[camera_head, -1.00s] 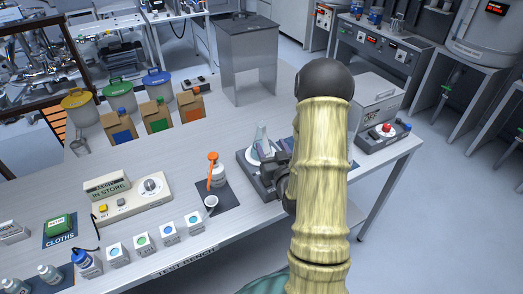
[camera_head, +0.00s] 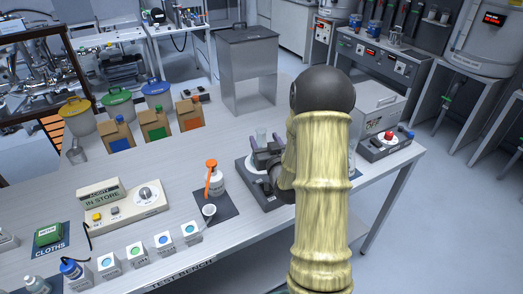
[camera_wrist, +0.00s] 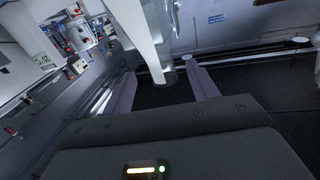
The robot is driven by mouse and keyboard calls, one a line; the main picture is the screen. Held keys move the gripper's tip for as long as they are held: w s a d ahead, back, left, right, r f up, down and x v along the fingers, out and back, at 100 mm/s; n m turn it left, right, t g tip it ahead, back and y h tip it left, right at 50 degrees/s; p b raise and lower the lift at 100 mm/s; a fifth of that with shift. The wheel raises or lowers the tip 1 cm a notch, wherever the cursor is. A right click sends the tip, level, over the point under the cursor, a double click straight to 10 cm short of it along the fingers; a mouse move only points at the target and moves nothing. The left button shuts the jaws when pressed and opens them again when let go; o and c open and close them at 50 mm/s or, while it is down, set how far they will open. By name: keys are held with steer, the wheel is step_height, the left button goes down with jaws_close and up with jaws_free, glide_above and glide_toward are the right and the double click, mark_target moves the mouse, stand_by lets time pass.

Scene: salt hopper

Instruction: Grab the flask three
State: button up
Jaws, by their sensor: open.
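My gripper (camera_head: 268,157) is over the dark stand on the right half of the bench, its jaws open. A clear glass vessel (camera_head: 261,135) shows just behind the jaws, partly hidden by them. In the wrist view my gripper's two fingers (camera_wrist: 161,74) are spread, and a clear glass piece (camera_wrist: 168,72) stands beyond and between their tips. Contact cannot be seen. No label reading three is legible, so I cannot tell whether this is flask three. My arm hides much of the stand.
A white bottle with an orange top (camera_head: 214,180) and a small white cup (camera_head: 209,211) stand left of my gripper. A box with a red button (camera_head: 388,138) is to the right. Several small white cubes line the front edge.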

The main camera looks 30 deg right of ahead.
mark_target(259, 131)
steer(key=shift+w, duration=0.15)
steer(key=w, duration=0.1)
steer(key=w+p, duration=0.1)
steer(key=w, duration=0.1)
steer(key=w+p, duration=0.1)
steer(key=w, duration=0.1)
steer(key=shift+d+r, duration=0.1)
steer(key=shift+d, duration=0.15)
stand_by(0.4)
jaws_close()
